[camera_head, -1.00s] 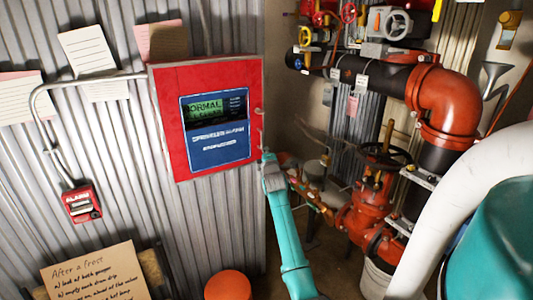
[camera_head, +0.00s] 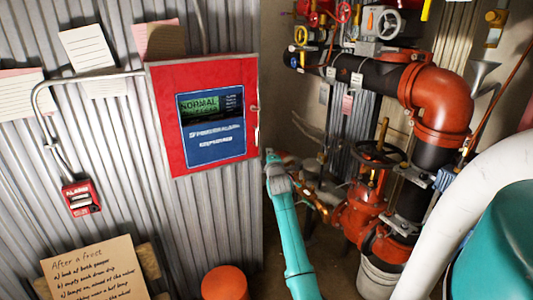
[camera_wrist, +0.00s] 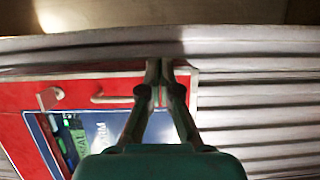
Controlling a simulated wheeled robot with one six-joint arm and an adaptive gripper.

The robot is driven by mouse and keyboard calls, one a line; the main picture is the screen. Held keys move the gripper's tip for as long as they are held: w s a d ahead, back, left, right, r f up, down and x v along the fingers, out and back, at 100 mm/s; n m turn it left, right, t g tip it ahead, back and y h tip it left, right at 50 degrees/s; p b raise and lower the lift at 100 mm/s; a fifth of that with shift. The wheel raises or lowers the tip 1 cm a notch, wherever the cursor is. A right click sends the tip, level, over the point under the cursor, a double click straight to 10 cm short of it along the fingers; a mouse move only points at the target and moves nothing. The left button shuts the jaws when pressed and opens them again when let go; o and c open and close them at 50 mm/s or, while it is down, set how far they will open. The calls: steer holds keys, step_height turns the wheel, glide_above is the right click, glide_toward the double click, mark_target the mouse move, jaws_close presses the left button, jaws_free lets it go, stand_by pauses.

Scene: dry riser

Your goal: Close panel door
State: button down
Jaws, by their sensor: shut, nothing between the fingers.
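The red panel door (camera_head: 165,115), with a blue display screen (camera_head: 213,125) reading NORMAL, is on the corrugated wall. It looks about flush with the wall; I cannot tell whether it is fully shut. A small handle (camera_head: 255,125) is at its right edge. In the wrist view the red door (camera_wrist: 20,122) and a pale handle (camera_wrist: 118,98) are left of my gripper (camera_wrist: 160,65). Its fingers are shut and empty, overlapping the door's edge in the picture; contact is unclear. In the head view my wrist is just right of the door's lower right corner, fingertips hard to see.
Red and black pipework (camera_head: 437,105) with valves stands right of the panel, above a white bucket (camera_head: 377,280). A red alarm box (camera_head: 80,197) and conduit are on the wall at left. A cardboard sign (camera_head: 95,270) and an orange round object (camera_head: 227,283) are below.

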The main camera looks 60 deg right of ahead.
steer(key=s+d, duration=0.1)
steer(key=s, duration=0.7)
steer(key=shift+s+d, duration=0.15)
